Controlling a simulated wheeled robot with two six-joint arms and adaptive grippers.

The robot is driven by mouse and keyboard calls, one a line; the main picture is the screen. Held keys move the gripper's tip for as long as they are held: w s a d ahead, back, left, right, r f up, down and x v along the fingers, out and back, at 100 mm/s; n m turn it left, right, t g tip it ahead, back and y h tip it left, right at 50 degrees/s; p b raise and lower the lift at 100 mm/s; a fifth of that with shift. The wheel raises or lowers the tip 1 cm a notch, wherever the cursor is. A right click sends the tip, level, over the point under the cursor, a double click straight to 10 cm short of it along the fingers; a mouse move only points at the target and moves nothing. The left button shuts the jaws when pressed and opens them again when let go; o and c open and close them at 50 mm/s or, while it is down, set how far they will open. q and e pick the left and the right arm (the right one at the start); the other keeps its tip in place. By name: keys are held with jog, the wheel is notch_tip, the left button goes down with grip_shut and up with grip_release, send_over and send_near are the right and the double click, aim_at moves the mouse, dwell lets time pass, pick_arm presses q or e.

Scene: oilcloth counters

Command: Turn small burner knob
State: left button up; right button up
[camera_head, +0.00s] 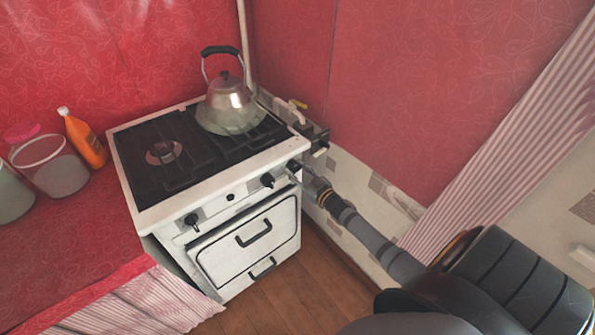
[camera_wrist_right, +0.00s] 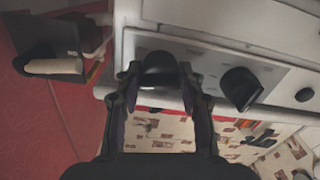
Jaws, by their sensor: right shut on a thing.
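The white stove (camera_head: 150,215) stands in the corner with black knobs along its front panel. My right gripper (camera_head: 298,170) reaches in from the right to the right end of that panel. In the right wrist view my gripper (camera_wrist_right: 159,72) has one finger on each side of the end black knob (camera_wrist_right: 160,66) and is shut on it. The neighbouring black knob (camera_wrist_right: 240,88) stands free beside the fingers; it also shows in the head view (camera_head: 267,180). Another knob (camera_head: 191,220) is at the panel's left end. My left gripper is not in view.
A metal kettle (camera_head: 230,105) stands on the back right of the stove top. An orange bottle (camera_head: 86,139) and a bucket (camera_head: 50,168) stand on the red counter (camera_head: 60,250) at left.

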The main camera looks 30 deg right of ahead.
jog(key=n, duration=0.4)
jog(key=shift+n, duration=0.3)
jog(key=n, duration=0.3)
jog(key=shift+d+n, duration=0.1)
jog(key=shift+n, duration=0.2)
jog(key=n, duration=0.4)
jog(key=shift+n, duration=1.8)
jog(key=o, duration=1.2)
jog(key=shift+c, duration=0.2)
jog(key=shift+r, duration=0.1)
